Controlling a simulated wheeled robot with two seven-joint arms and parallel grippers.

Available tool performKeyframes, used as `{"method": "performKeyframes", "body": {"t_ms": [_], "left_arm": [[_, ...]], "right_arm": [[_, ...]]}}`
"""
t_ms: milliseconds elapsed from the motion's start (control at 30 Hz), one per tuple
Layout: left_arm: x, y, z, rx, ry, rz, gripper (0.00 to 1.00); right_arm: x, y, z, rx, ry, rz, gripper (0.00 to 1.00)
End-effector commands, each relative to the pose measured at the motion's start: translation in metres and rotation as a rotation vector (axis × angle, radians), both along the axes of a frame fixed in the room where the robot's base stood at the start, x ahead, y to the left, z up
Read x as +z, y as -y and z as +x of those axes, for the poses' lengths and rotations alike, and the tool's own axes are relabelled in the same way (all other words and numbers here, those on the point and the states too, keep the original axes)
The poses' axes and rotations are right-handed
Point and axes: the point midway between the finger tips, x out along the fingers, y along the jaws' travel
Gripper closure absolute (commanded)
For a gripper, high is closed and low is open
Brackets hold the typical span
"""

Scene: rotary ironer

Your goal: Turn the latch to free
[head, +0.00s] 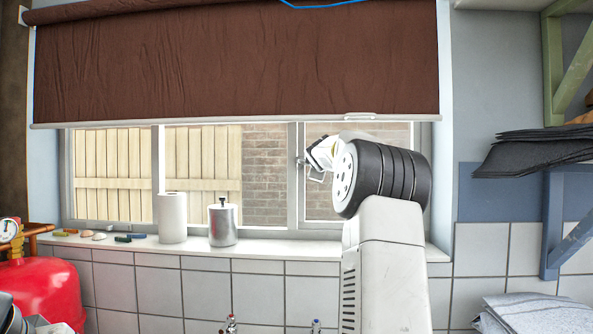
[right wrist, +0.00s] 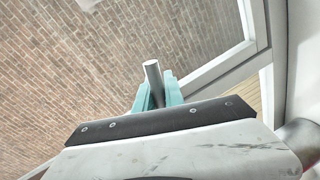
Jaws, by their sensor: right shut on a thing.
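The latch is a small metal handle on the upright frame of the window (head: 293,205), in the middle of the head view. Only a small bit of the latch (head: 299,161) shows there beside my gripper. In the right wrist view the latch's grey metal rod (right wrist: 153,74) stands up between the two teal fingers. My right gripper (right wrist: 158,92) is shut on this rod. In the head view my right arm reaches up from the lower right, and its wrist hides part of the right window pane. My left gripper cannot be seen.
A paper roll (head: 172,218) and a metal canister (head: 223,223) stand on the windowsill (head: 270,248), left of my right arm. A brown blind (head: 235,65) hangs above. A shelf with dark sheets (head: 525,155) is at right. A red tank (head: 42,288) is at lower left.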

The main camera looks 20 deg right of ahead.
Motion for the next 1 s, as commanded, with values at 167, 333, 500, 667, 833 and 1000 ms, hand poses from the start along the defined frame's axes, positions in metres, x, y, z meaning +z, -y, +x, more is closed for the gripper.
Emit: {"method": "performKeyframes", "body": {"t_ms": [167, 333, 500, 667, 833, 1000], "left_arm": [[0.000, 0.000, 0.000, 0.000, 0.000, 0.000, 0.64], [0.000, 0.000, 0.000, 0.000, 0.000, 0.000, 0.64], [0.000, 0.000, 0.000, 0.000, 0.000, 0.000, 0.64], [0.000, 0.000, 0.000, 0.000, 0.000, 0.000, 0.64], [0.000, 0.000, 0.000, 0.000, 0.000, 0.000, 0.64], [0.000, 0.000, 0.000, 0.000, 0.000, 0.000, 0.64]], "right_arm": [[0.001, -0.001, 0.000, 0.002, 0.002, 0.001, 0.67], [0.000, -0.001, 0.000, 0.002, 0.001, 0.001, 0.65], [0.001, -0.001, -0.001, 0.001, 0.001, 0.001, 0.65], [0.005, -0.008, -0.015, 0.002, 0.002, 0.000, 0.65], [0.011, -0.019, -0.043, 0.003, 0.003, -0.002, 0.65], [0.014, -0.028, -0.063, 0.003, 0.002, 0.000, 0.65]]}}
